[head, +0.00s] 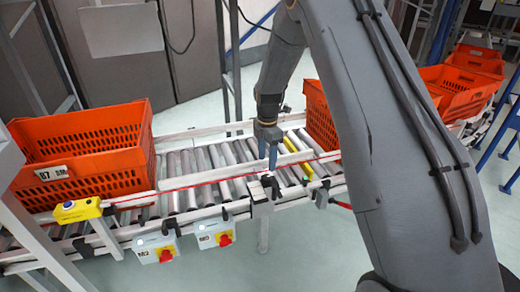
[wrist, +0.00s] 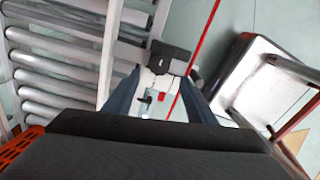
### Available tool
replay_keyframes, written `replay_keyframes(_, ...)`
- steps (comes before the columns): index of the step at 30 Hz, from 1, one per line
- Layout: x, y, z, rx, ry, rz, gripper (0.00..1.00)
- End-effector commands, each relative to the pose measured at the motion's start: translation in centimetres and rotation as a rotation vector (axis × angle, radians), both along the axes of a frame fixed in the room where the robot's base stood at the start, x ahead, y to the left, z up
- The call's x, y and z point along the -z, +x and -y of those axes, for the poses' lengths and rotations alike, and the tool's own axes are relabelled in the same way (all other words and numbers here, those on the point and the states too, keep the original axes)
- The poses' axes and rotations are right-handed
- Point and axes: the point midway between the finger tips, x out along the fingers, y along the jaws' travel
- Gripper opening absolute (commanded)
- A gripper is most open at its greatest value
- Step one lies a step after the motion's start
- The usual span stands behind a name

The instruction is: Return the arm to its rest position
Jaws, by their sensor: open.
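My arm (head: 360,110) reaches from the right of the head view over the roller conveyor. My gripper (head: 268,165) hangs at its end, pointing down near the front rail of the conveyor, between the two orange totes. In the wrist view the two blue-grey fingers of my gripper (wrist: 160,100) stand apart with nothing held between them. A dark bracket (wrist: 168,58) on the rail and a small red part lie beyond the fingertips. Whether the fingers touch the rail cannot be told.
An orange tote (head: 90,150) stands on the conveyor (head: 185,190) at left. Another tote (head: 320,118) is partly hidden behind my arm. More totes (head: 460,85) stand at far right. Switch boxes (head: 213,232) hang on the front rail, and a red cord (head: 225,178) runs along it.

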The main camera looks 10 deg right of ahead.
Motion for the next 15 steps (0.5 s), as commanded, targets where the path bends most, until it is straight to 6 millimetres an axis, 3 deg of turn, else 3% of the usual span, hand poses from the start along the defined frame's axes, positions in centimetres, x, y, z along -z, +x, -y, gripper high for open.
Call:
replay_keyframes(5, -3.4, -2.8, 0.0, 0.173, 0.001, 0.003, 0.51)
replay_keyframes(11, -9.6, -10.1, -0.1, 0.593, 0.003, 0.004, 0.51)
replay_keyframes(15, -13.1, -16.1, -0.2, 0.904, 0.004, 0.003, 0.51)
